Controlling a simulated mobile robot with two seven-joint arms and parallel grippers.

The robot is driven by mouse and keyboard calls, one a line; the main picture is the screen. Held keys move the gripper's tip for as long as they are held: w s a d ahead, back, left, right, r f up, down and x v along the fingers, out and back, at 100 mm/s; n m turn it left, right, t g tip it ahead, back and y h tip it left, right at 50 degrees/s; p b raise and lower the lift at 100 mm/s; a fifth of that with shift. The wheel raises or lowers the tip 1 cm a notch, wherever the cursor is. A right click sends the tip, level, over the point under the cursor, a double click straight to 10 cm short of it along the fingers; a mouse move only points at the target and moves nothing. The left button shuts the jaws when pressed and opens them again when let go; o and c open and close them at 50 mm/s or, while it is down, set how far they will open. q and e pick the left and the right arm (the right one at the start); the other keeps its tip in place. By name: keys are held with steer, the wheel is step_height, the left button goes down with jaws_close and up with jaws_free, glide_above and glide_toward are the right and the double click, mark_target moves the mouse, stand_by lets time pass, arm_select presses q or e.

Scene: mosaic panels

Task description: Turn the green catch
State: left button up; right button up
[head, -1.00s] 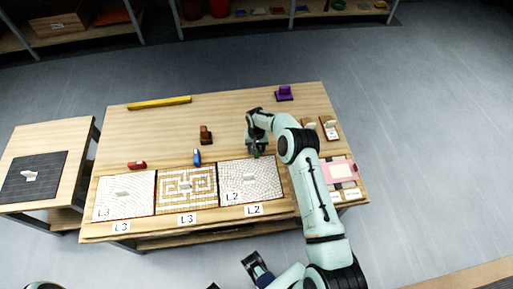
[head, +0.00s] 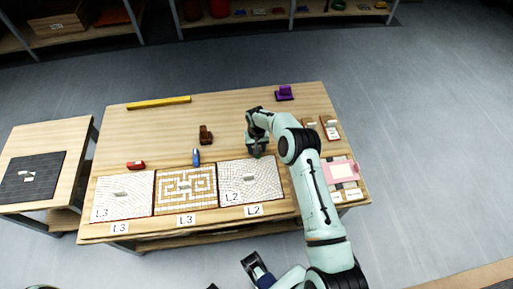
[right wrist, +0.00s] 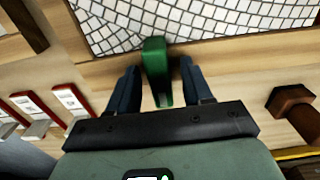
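The green catch (right wrist: 157,70) stands upright at the edge of a white mosaic panel (right wrist: 110,22) in the right wrist view. In the head view it is mostly hidden under my right gripper (head: 256,152), at the back edge of the right-hand panel (head: 265,192). In the right wrist view my right gripper (right wrist: 160,72) has one dark finger on each side of the catch. Narrow gaps show between the fingers and the catch, so it looks open around it.
A blue catch (head: 196,157) and a red catch (head: 136,165) sit behind the other panels. A brown block (head: 206,136), a purple block (head: 284,93) and a yellow bar (head: 159,102) stand farther back. A pink-framed tray (head: 341,170) is at the right.

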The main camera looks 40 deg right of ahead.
step_height(320, 180, up, 13)
steer(key=shift+r+p, duration=0.2)
steer(key=shift+p, duration=0.1)
stand_by(0.4)
stand_by(0.5)
